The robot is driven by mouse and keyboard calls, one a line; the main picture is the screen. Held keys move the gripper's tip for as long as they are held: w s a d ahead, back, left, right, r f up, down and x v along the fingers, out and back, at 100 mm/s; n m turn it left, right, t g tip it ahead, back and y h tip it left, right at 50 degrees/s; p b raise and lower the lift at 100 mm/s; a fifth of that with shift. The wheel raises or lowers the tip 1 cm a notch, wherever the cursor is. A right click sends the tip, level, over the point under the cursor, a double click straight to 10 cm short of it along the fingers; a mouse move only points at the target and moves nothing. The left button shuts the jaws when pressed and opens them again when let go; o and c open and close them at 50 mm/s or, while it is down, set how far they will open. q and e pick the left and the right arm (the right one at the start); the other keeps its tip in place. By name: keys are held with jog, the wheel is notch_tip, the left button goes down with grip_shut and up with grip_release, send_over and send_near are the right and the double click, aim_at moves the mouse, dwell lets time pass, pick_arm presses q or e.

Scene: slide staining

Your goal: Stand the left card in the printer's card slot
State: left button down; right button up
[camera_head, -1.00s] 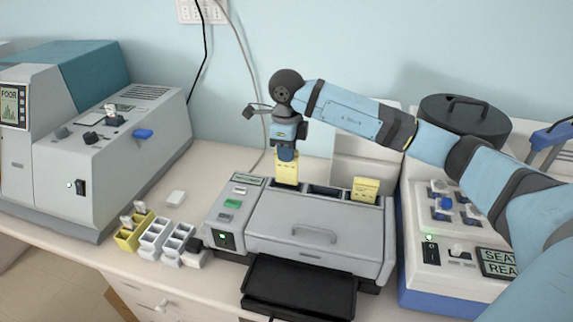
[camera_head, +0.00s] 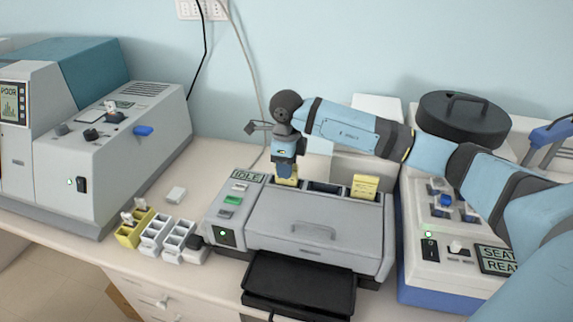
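The printer (camera_head: 318,233) stands in the middle of the table, with a row of dark slots (camera_head: 325,188) along its top back edge. The left card (camera_head: 287,182), yellow, is upright at the left end of that row, its lower part hidden inside the printer. My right gripper (camera_head: 286,171) points down from above and appears shut on the card's top. Another yellow card (camera_head: 365,186) stands at the right end of the row, apart from the gripper. My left gripper is not in view.
A grey machine (camera_head: 120,140) stands at left, and small yellow and white racks (camera_head: 155,233) sit between it and the printer. A white and blue device (camera_head: 445,250) and a black round-lidded pot (camera_head: 463,120) are at right. A black tray (camera_head: 298,285) juts out in front.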

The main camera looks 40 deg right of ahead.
jog(key=shift+r, duration=0.15)
jog(key=shift+r+p, duration=0.25)
jog(key=shift+p, duration=0.05)
notch_tip(320, 180, up, 12)
jog(key=b, duration=0.2)
jog(key=shift+f+b, duration=0.15)
jog(key=shift+b, duration=0.15)
